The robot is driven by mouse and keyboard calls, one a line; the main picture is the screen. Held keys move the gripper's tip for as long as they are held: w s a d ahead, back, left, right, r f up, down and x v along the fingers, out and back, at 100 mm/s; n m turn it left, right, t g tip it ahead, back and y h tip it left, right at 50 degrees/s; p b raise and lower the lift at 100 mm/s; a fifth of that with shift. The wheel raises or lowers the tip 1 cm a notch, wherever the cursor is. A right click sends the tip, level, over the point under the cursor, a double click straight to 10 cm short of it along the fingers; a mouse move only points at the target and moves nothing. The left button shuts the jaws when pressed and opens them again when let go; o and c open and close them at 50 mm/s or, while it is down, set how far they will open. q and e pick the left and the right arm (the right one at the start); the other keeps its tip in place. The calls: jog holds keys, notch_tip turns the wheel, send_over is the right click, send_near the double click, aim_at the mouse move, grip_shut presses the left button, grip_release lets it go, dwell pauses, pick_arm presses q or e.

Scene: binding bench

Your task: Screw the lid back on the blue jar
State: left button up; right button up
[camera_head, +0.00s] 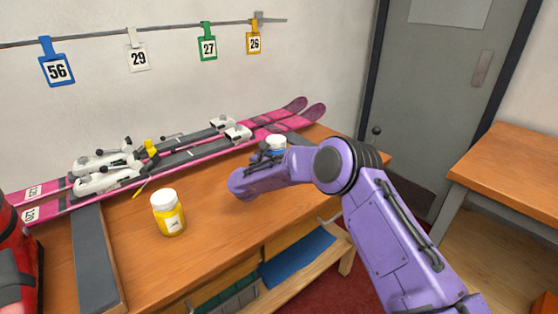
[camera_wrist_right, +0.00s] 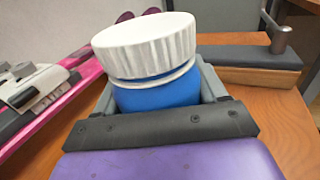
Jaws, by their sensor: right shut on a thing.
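The blue jar (camera_head: 277,153) stands at the far right part of the bench, near the ski tips, with a white ribbed lid (camera_head: 276,141) on top. In the right wrist view the lid (camera_wrist_right: 145,44) sits over the blue jar body (camera_wrist_right: 158,94), with a pale rim showing just under it. Whether the thread is tight cannot be told. My right gripper (camera_head: 266,158) is shut on the blue jar, its grey fingers on both sides of the body below the lid. My left gripper is not in view.
A yellow jar (camera_head: 173,223) with a white lid stands on the bench (camera_head: 225,225) at the front left. Pink skis (camera_head: 200,157) lie along the back. A long grey-topped block (camera_head: 95,258) lies at the left. Bare wood lies between the yellow jar and my right arm.

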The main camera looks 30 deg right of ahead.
aim_at(277, 148)
jog(key=s+r, duration=0.1)
jog(key=s+a+r, duration=0.1)
jog(key=r, duration=0.1)
jog(key=s+a+r, duration=0.1)
jog(key=shift+s+r+b, duration=0.1)
jog(key=shift+r+b, duration=0.2)
jog(key=s+a+r+b, duration=0.1)
jog(key=s+a+r, duration=0.3)
jog(key=s, duration=0.4)
jog(key=shift+a+r, duration=0.3)
jog(key=shift+a, duration=0.3)
jog(key=shift+s, duration=0.1)
jog(key=o, duration=0.8)
jog(key=shift+c, duration=0.2)
jog(key=c, duration=1)
jog(key=shift+o, duration=0.2)
